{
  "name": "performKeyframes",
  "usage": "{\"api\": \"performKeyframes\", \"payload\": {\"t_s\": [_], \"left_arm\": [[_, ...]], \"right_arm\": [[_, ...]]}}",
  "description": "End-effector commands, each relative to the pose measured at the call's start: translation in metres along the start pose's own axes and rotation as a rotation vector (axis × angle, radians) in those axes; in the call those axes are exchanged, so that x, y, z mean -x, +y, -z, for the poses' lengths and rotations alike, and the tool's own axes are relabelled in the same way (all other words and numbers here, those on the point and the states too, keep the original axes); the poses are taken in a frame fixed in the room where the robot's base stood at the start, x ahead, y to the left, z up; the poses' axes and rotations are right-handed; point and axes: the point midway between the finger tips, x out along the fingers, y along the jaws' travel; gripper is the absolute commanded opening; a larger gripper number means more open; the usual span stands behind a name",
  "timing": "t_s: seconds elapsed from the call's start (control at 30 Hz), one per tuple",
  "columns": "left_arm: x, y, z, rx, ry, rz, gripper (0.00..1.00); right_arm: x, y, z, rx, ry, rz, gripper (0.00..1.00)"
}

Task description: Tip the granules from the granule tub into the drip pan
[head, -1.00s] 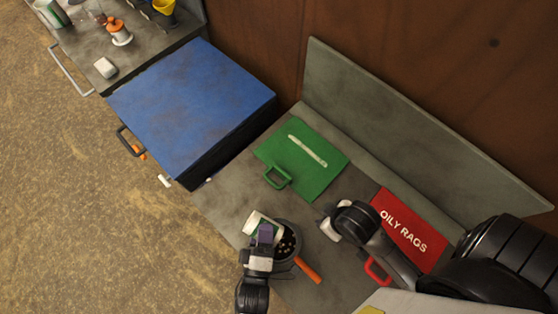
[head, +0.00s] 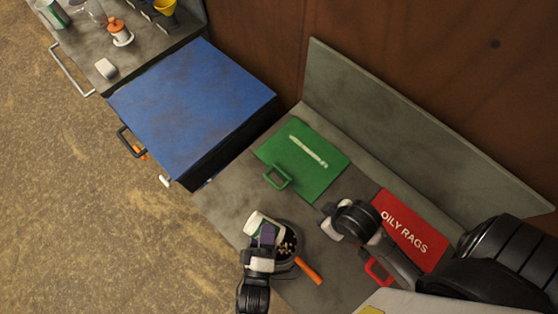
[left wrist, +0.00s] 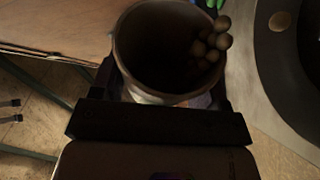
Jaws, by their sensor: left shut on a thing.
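The granule tub (head: 257,222), white with a green label, is tilted to the right over the near side of the drip pan (head: 291,230). My left gripper (head: 265,238) is shut on it. In the left wrist view the tub (left wrist: 150,50) shows its dark open mouth, with several brown round granules (left wrist: 211,42) gathered at the right of the rim. The pan (left wrist: 280,75) lies at the right there, with a pale granule in it. In the head view, granules (head: 288,247) show in the pan, partly hidden by my gripper. My right gripper (head: 330,224) is right of the pan; its fingers are unclear.
The pan's orange handle (head: 308,270) points to the lower right. A blue box (head: 190,105) stands at the left.

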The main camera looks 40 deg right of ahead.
Motion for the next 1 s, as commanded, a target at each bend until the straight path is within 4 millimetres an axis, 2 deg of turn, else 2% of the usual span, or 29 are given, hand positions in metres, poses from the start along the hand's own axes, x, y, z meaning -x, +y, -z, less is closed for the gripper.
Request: {"api": "performKeyframes", "payload": {"t_s": [1.0], "left_arm": [[0.0010,0.0028,-0.0022,-0.061,0.007,-0.025,0.44]], "right_arm": [[-0.0003,-0.0021,0.0009,-0.007,0.002,0.005,0.43]]}}
